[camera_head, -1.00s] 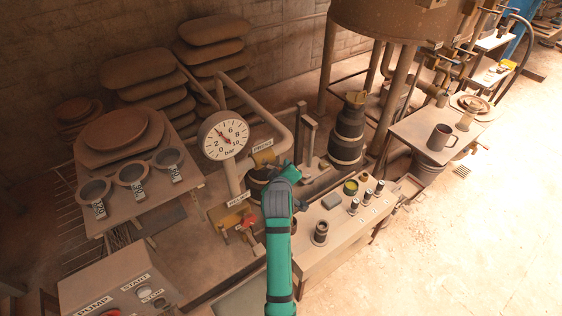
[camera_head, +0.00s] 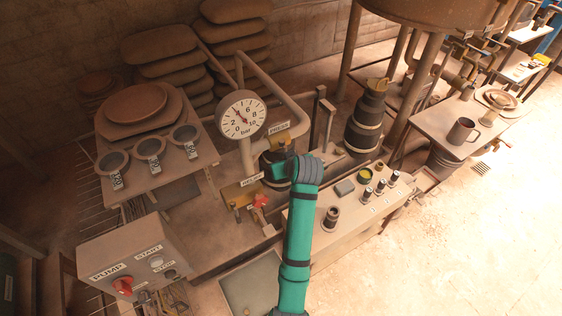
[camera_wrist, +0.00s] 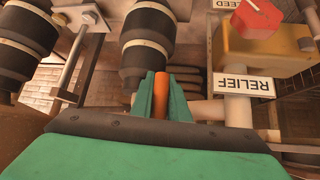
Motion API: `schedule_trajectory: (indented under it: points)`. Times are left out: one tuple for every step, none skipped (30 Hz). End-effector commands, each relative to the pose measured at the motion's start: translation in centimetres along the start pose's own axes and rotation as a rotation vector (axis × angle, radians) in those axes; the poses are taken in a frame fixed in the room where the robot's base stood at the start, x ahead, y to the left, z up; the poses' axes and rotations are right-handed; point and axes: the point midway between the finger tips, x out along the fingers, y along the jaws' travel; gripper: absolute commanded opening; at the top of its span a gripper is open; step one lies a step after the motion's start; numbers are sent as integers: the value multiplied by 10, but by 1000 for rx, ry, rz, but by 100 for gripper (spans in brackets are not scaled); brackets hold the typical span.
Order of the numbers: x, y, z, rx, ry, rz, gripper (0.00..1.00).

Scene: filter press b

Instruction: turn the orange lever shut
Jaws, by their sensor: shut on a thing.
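The orange lever (camera_wrist: 161,95) shows in the wrist view as a short upright bar. It stands between the two green fingers of my gripper (camera_wrist: 161,103), which are shut on it. Dark banded cylinder parts (camera_wrist: 148,45) lie just beyond the fingertips. In the head view my wrist is beside the dark fitting under the PRESS label (camera_head: 279,128). The lever and my fingertips cannot be made out there, and my arm covers part of that area.
The RELIEF valve with its red handle (camera_head: 260,201) is close to the left of my wrist. A pressure gauge (camera_head: 240,115) on a pipe stands behind. A bench (camera_head: 345,214) with knobs is to the right, and a pump box (camera_head: 135,262) is front left.

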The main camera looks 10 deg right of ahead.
Motion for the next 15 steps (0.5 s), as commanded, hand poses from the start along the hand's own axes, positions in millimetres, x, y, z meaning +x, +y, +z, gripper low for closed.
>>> schedule_trajectory:
  points:
    - [-1,1,1,9,-2,-5,0]
    - [-1,2,1,14,-3,-8,0]
    - [-1,3,2,19,-4,-11,0]
    - [-2,3,2,22,-5,-12,0]
    - [-2,3,2,25,-5,-13,0]
    - [-2,4,3,27,-6,-14,0]
    - [-2,4,3,29,-7,-15,0]
    - [-2,4,3,30,-7,-15,0]
    - [-2,4,3,30,-7,-16,0]
    - [-2,4,3,31,-7,-16,0]
    - [-2,5,4,31,-8,-15,0]
    - [-2,5,4,31,-8,-15,0]
    - [-2,5,4,31,-8,-15,0]
    - [-2,5,4,31,-8,-15,0]
    - [-2,5,4,31,-8,-15,0]
